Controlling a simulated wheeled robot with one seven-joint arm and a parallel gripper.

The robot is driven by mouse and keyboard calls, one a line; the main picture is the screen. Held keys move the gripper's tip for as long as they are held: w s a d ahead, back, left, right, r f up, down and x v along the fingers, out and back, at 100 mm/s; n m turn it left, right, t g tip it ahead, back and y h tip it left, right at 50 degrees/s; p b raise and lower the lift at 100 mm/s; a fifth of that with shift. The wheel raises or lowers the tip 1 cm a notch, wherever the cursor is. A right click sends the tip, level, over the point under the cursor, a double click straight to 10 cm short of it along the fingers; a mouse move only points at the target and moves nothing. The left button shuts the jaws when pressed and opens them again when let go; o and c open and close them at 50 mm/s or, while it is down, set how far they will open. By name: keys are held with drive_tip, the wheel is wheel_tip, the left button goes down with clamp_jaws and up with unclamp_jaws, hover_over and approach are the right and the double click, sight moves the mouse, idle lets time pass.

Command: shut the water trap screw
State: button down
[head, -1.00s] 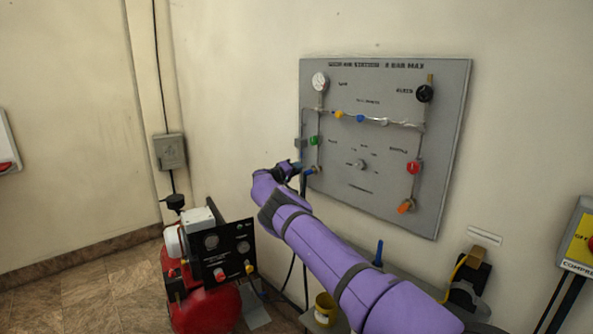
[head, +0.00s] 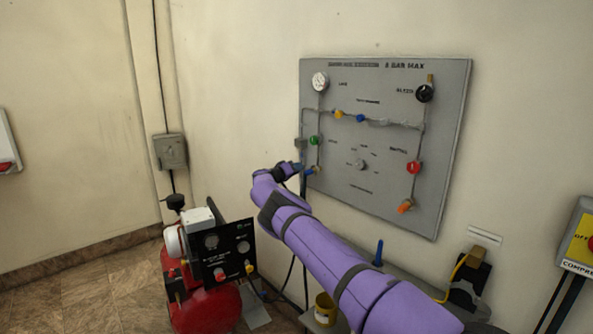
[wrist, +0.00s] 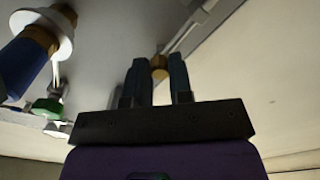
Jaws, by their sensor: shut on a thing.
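The water trap screw appears to be the small round brass piece (wrist: 160,65) between the fingertips in the wrist view. My gripper (wrist: 159,72) has one dark finger on each side of it and is shut on it. In the head view my gripper (head: 297,168) is at the lower left edge of the grey panel (head: 390,215). I cannot make out the screw there, and its turn position cannot be told.
A blue-handled valve (wrist: 22,62) with a white disc and a green knob (wrist: 47,107) are left of my gripper in the wrist view. A red compressor (head: 208,305) stands on the floor below left.

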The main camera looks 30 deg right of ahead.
drive_tip(key=shift+f, duration=0.15)
drive_tip(key=c, duration=1)
unclamp_jaws()
drive_tip(key=shift+a, duration=0.1)
drive_tip(key=v, duration=1)
drive_tip(key=shift+s+a, duration=0.1)
drive_tip(key=shift+a, duration=0.2)
